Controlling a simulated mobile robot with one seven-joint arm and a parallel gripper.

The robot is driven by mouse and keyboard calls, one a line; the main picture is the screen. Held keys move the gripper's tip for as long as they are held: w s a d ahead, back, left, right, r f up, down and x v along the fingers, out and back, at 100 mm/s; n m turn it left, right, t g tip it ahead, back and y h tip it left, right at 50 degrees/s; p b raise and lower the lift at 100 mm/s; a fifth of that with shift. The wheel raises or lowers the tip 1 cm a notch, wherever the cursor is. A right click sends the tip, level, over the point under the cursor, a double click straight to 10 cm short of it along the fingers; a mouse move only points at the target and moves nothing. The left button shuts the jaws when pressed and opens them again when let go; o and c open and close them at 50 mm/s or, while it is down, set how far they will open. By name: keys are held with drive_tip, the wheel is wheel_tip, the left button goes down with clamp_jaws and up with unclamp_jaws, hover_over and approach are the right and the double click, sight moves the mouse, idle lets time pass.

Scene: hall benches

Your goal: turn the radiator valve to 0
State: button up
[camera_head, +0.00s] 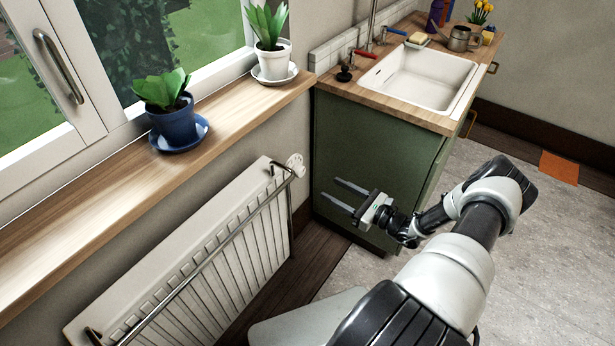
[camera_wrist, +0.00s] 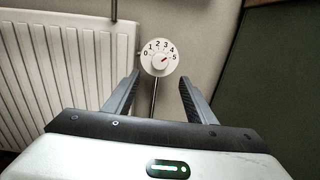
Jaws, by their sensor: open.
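The radiator valve (camera_head: 295,165) is a round white knob at the upper right end of the white radiator (camera_head: 215,245). In the wrist view the valve (camera_wrist: 159,64) faces me, with numbers 0 to 5 around its upper edge.
A rail (camera_head: 208,262) runs along the radiator's front. The wooden sill (camera_head: 65,228) above holds a blue-potted plant (camera_head: 172,120) and a white-potted plant (camera_head: 271,58). A green sink cabinet (camera_head: 365,145) stands close behind my gripper.

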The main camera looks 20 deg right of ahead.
sight(302, 173)
drive_tip(key=b+x, duration=0.1)
drive_tip(key=x, duration=1)
drive_tip(key=shift+w, duration=0.1)
drive_tip(key=c, duration=1.1)
drive_tip(key=shift+o, duration=0.2)
